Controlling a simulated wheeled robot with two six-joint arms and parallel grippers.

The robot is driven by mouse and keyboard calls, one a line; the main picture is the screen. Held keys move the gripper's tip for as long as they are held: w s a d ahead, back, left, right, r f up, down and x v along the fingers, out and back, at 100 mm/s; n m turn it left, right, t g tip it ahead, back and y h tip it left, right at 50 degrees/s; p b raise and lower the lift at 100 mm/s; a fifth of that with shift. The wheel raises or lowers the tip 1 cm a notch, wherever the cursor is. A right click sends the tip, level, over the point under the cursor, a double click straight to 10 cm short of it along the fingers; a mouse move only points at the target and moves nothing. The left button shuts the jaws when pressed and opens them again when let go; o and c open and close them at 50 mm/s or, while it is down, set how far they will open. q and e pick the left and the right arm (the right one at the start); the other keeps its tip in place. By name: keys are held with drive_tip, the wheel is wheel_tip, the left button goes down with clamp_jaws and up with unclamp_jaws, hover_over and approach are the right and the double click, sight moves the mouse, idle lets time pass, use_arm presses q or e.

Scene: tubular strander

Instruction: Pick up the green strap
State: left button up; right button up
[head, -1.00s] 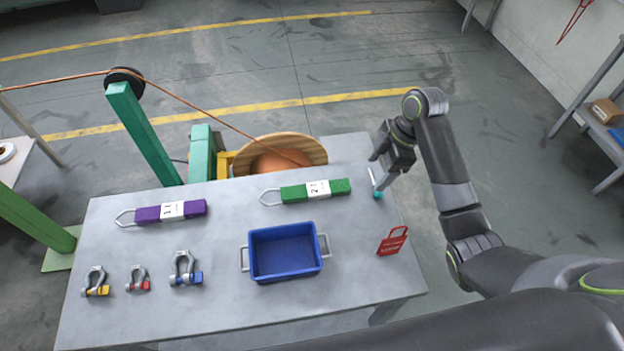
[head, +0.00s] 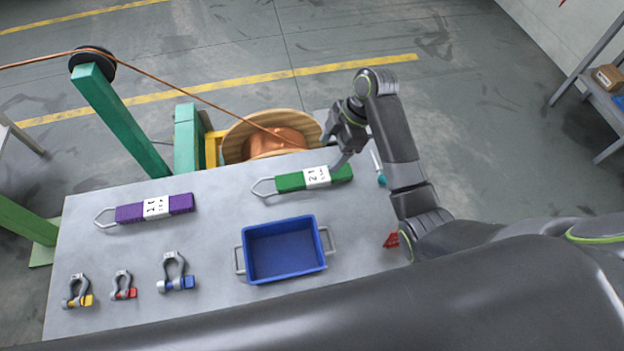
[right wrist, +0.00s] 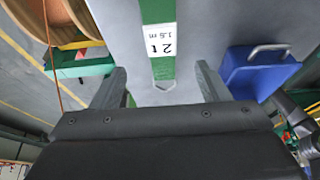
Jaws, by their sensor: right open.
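The green strap (head: 290,182) lies on the grey table, with a white label marked 2 t and a pale wire loop at its left end. My right gripper (head: 335,155) is above the right end of the strap in the head view, open and empty. My left gripper is not in view.
A purple strap (head: 130,214) lies to the left on the table (head: 215,235). A blue bin (head: 285,250) stands in front of the green strap. Several shackles (head: 175,270) lie at front left. A red tag (head: 391,240) is partly hidden by my arm. A copper-wound spool (head: 232,140) stands behind the table.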

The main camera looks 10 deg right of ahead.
sight(312, 175)
drive_tip(key=x, duration=0.4)
drive_tip(key=shift+s+a+p, duration=0.1)
drive_tip(key=shift+p, duration=0.3)
drive_tip(key=shift+p+x, duration=0.9)
drive_tip(key=shift+x, duration=1.45)
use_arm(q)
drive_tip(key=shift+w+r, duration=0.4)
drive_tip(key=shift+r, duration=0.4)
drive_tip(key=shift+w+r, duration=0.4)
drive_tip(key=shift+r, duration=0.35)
use_arm(e)
drive_tip(key=shift+a+f, duration=0.35)
drive_tip(key=shift+f, duration=0.05)
drive_tip(key=shift+c, duration=0.3)
drive_tip(key=c, duration=1.2)
